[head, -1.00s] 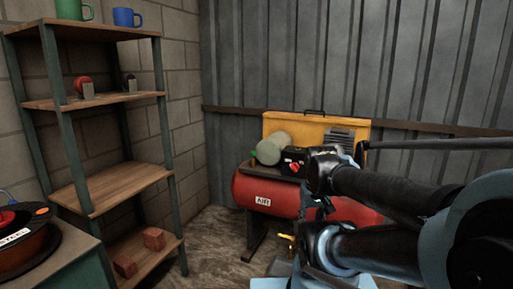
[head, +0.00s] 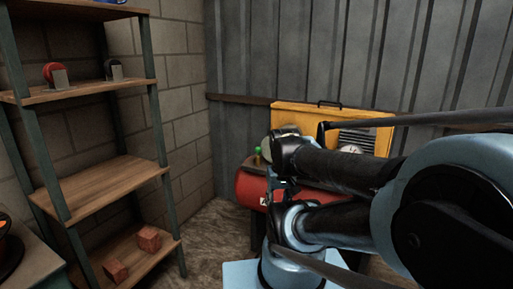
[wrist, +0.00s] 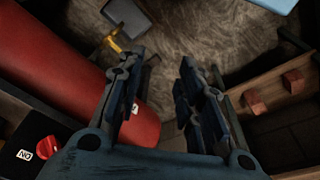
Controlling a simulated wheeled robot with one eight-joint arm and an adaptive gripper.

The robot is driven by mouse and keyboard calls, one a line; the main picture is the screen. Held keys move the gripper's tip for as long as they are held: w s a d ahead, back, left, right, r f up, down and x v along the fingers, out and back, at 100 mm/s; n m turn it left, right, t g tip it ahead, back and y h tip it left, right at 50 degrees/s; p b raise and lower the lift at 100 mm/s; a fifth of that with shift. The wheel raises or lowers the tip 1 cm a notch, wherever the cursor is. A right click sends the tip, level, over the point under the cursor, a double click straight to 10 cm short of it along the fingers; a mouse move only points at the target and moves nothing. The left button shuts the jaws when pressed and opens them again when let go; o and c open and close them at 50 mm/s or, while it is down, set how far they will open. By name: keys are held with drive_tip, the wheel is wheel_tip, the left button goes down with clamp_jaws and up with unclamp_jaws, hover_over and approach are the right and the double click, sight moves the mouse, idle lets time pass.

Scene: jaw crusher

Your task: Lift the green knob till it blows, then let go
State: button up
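The small green knob (head: 258,151) shows in the head view on top of the compressor's red air tank (head: 250,188), just left of my arm. I cannot make it out in the wrist view. My gripper (wrist: 162,95) is open in the wrist view, with nothing between its fingers. It points down over the floor beside the red tank (wrist: 60,70). In the head view my arm covers the middle of the compressor and hides my fingers, so their distance to the knob cannot be told.
A red switch knob (wrist: 46,149) sits by a lettered label at the lower left of the wrist view. A yellow valve (wrist: 113,43) juts near the tank. A yellow panel (head: 300,115) stands behind the compressor. A wooden shelf (head: 100,190) with bricks (head: 148,238) stands left; bare floor lies between.

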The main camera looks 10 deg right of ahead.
drive_tip(key=shift+o, duration=1.4)
drive_tip(key=shift+s+r, duration=0.15)
wheel_tip(320, 180, up, 20)
drive_tip(key=m+g, duration=0.2)
drive_tip(key=m, duration=0.5)
hover_over(258, 147)
wheel_tip(258, 147, down, 16)
drive_tip(key=shift+s+f, duration=0.1)
drive_tip(key=shift+f, duration=0.15)
drive_tip(key=shift+c, duration=0.2)
clamp_jaws()
